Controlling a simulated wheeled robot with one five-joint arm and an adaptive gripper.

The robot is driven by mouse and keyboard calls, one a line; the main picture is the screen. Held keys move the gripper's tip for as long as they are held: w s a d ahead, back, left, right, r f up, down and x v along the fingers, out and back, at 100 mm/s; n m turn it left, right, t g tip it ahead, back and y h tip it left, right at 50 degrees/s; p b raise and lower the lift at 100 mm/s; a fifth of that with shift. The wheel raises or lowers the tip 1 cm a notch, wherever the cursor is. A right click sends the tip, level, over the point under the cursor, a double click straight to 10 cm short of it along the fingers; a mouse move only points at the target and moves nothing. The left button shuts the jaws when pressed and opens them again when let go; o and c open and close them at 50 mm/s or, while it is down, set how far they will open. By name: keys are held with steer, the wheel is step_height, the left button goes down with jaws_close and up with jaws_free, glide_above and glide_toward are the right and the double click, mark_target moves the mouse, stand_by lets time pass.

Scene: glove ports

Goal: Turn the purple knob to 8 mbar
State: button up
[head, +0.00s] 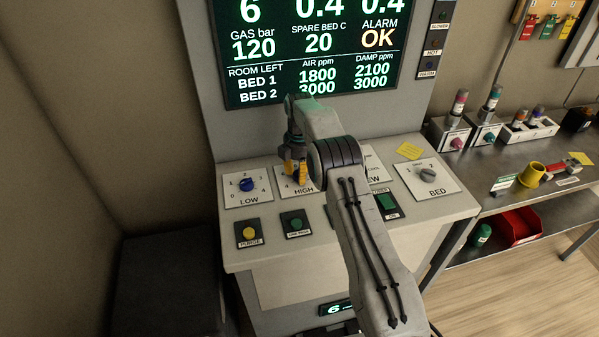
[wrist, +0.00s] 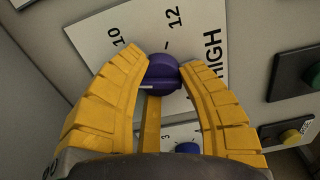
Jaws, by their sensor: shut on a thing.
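The purple knob (wrist: 162,76) sits on the white HIGH plate (wrist: 205,25), between the yellow fingers of my gripper (wrist: 164,66) in the wrist view. The fingers are shut on the knob's sides. A white line on the knob lies toward the picture's left. The numbers 10 and 12 show above the knob; the other marks are covered, so I cannot tell its exact setting. In the head view my gripper (head: 295,172) and arm hide the knob, and part of the HIGH plate (head: 304,191) shows. The screen (head: 310,50) has a large 6 at top left, its label cut off.
The blue LOW knob (head: 248,183) is left of my gripper, the grey BED knob (head: 428,174) right. A yellow PURGE button (head: 249,232) and a green button (head: 295,223) sit in front. A side bench (head: 540,180) at right holds small items.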

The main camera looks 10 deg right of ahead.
steer(key=shift+f+n, duration=0.1)
steer(key=shift+n, duration=1.4)
steer(key=shift+s, duration=0.1)
steer(key=o, duration=1.2)
steer(key=shift+r, duration=3.8)
